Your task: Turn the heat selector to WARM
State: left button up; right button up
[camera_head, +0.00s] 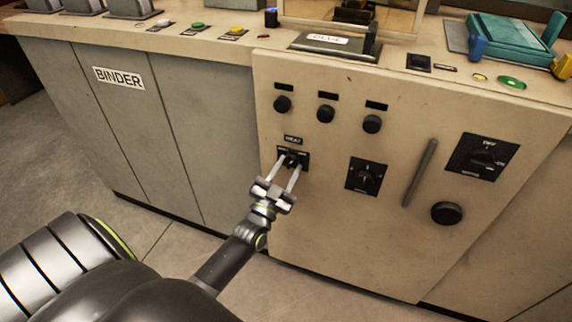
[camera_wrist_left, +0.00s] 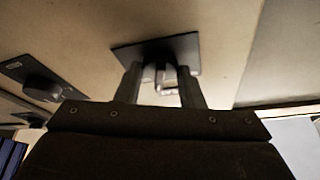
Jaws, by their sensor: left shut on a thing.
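The heat selector (camera_head: 302,162) is a small black plate with a knob, under a HEAT label (camera_head: 293,140) on the beige machine front. My left gripper (camera_head: 289,166) reaches it from below, with its two fingers on either side of the knob and shut on it. In the left wrist view the selector plate (camera_wrist_left: 185,49) lies behind the fingertips, with a pale piece between the fingers (camera_wrist_left: 161,84). The fingers hide much of the knob, and I cannot read its setting. My right gripper is not in view.
Three black round knobs (camera_head: 326,114) sit above the selector. To its right are another black selector (camera_head: 366,177), a slanted handle (camera_head: 420,172), a larger dial (camera_head: 482,157) and a round knob (camera_head: 446,213). The grey BINDER cabinet (camera_head: 119,120) stands left. The floor in front is clear.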

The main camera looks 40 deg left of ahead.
pick_arm(q)
jog(key=n+y+p, duration=0.1)
jog(key=n, duration=0.1)
jog(key=n+y+p, duration=0.1)
jog(key=n+y, duration=0.1)
jog(key=n, duration=0.1)
jog(key=shift+d, duration=0.2)
jog(key=n+y+p, duration=0.1)
jog(key=n, duration=0.2)
jog(key=n+g+y+p, duration=0.1)
jog(key=n+y, duration=0.1)
jog(key=n, duration=0.2)
jog(key=shift+w+d+r+g, duration=0.1)
jog(key=shift+d+g, duration=0.1)
jog(key=shift+g, duration=0.1)
jog(key=shift+d+n+g+y+p, duration=0.1)
jog(key=shift+n+g+y+p, duration=0.4)
jog(key=shift+n, duration=0.85)
jog(key=shift+n+g+y+p, duration=0.4)
jog(key=shift+n+y+p, duration=0.15)
jog(key=shift+n, duration=0.8)
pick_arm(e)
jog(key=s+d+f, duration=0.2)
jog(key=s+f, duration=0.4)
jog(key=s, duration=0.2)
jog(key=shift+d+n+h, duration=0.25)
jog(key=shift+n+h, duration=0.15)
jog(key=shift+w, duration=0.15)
pick_arm(q)
jog(key=o, duration=1)
